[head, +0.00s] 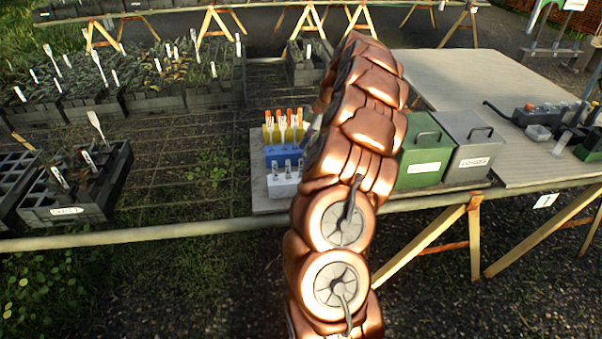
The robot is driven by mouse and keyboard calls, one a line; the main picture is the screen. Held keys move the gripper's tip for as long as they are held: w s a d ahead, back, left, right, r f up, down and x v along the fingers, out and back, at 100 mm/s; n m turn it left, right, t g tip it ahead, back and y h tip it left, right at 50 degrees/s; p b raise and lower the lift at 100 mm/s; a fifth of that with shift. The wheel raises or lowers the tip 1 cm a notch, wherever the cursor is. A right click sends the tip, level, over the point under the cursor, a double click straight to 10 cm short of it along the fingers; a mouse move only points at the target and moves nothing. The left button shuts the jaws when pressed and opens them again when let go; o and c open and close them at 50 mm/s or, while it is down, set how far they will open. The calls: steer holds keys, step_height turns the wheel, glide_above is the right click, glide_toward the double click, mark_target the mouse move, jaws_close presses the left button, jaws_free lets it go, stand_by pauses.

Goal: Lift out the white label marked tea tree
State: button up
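A stepped rack stands on a grey board on the bench, left of my arm. It has a yellow tier at the back, a blue tier (275,154) and a white tier (283,188) in front. Upright white labels (282,128) stand in the back tier, with orange tops behind them. More white labels (287,166) stand in the front tier. Their writing is too small to read, so I cannot tell which is tea tree. My copper arm covers the rack's right side. My gripper is mostly hidden behind the arm; its fingers cannot be made out.
A green box (421,160) and a grey box (469,150) with handles stand right of my arm. Trays of plants (190,75) fill the left bench. A dark tube holder (540,115) stands far right. The board (450,75) behind the boxes is clear.

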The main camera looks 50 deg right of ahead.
steer(key=p, duration=0.2)
glide_above(301, 174)
steer(key=shift+f, duration=2.05)
steer(key=shift+w+a+f, duration=0.25)
steer(key=shift+f, duration=0.2)
jaws_close()
